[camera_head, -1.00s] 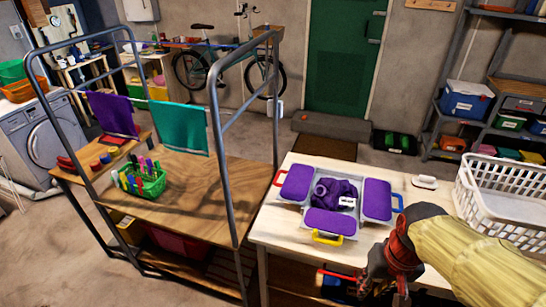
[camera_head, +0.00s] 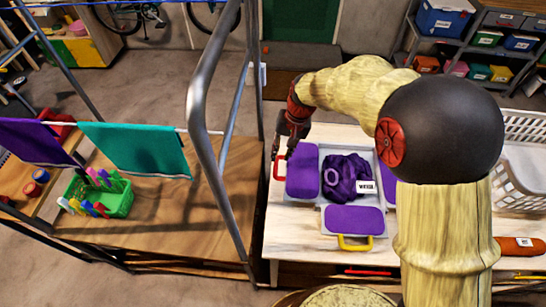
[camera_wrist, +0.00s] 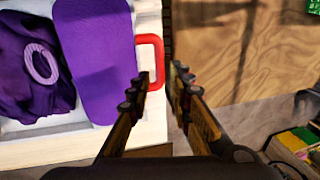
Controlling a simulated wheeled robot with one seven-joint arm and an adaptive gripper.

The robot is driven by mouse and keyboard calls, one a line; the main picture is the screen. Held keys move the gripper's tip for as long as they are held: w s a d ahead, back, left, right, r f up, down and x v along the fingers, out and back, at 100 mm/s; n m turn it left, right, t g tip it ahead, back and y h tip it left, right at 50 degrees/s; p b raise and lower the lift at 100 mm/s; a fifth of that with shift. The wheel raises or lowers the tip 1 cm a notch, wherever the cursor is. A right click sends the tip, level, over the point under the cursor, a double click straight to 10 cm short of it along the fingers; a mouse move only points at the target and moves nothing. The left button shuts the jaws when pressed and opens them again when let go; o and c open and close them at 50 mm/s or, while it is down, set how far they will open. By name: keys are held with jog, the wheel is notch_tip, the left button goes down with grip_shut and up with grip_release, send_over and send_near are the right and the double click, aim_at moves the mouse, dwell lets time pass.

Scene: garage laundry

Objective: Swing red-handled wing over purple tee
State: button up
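The red-handled wing (camera_head: 302,175) is a purple pad lying flat at the left of the folding board. Its red handle (camera_head: 278,168) sticks out to the left; in the wrist view the handle (camera_wrist: 158,55) shows ahead of my fingers. The crumpled purple tee (camera_head: 342,178), with a white tag, lies on the board's middle; it also shows in the wrist view (camera_wrist: 30,70). My gripper (camera_head: 288,150) is open at the handle. In the wrist view its fingertips (camera_wrist: 160,80) are apart, with the handle's outer bar appearing between them; contact cannot be told.
The front wing (camera_head: 353,219) has a yellow handle (camera_head: 355,243). My arm partly hides the right wing. A metal rack post (camera_head: 208,125) stands left of the table. A white basket (camera_head: 520,180) is at the right. A wooden bench (camera_head: 215,210) lies left, beyond a gap.

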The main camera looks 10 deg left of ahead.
aim_at(276, 167)
jog(key=b+x, duration=0.1)
jog(key=x, duration=0.6)
jog(key=shift+f, duration=0.15)
jog(key=shift+c, duration=0.4)
jog(key=shift+d, duration=0.1)
jog(key=c, duration=0.4)
grip_shut()
